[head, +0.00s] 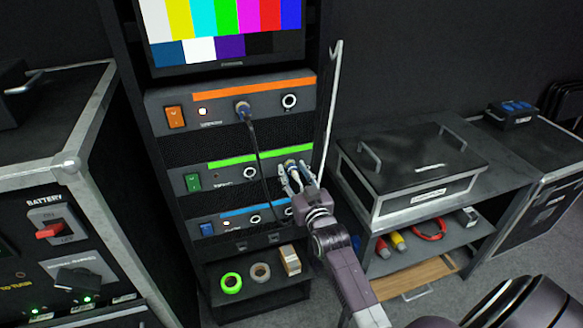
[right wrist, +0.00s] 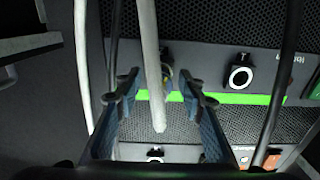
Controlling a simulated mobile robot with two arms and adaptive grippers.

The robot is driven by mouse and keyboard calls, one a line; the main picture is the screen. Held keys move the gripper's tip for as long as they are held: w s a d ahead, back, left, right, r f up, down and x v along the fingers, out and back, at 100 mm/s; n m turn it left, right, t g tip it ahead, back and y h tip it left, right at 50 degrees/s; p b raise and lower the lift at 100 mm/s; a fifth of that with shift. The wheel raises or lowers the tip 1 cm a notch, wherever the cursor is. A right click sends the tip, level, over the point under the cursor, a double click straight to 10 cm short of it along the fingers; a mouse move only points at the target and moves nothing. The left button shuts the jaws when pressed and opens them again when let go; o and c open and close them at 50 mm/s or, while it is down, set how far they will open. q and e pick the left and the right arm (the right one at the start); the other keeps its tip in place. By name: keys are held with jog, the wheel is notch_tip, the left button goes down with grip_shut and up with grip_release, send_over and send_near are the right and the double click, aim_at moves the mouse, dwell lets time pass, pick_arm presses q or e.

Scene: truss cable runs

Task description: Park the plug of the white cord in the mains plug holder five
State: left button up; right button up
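My right gripper (head: 294,176) is at the right end of the green-striped unit (head: 205,176), its fingers on either side of a connector (head: 291,164) there. In the right wrist view the fingers (right wrist: 158,82) are spread, with gaps visible between them. A light grey-white cord (right wrist: 151,60) runs between the fingers, and the connector (right wrist: 168,74) is mostly hidden behind it. I cannot tell for sure that this is the white cord of the task. I cannot make out mains plug holder five. My left gripper is not in view.
A dark cord (head: 262,160) hangs from a plug (head: 243,110) in the orange-striped unit (head: 180,98). A pale upright strip (head: 331,105) rises beside the rack. A black case (head: 420,165) stands on the right bench. Tape rolls (head: 231,283) lie on the low shelf.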

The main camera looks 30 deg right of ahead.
grip_shut()
jog(key=shift+r+n+p, duration=0.15)
jog(key=shift+n+p, duration=0.15)
jog(key=shift+n, duration=1.2)
jog(key=shift+n+p, duration=0.55)
jog(key=shift+n, duration=0.85)
jog(key=shift+n, duration=1.4)
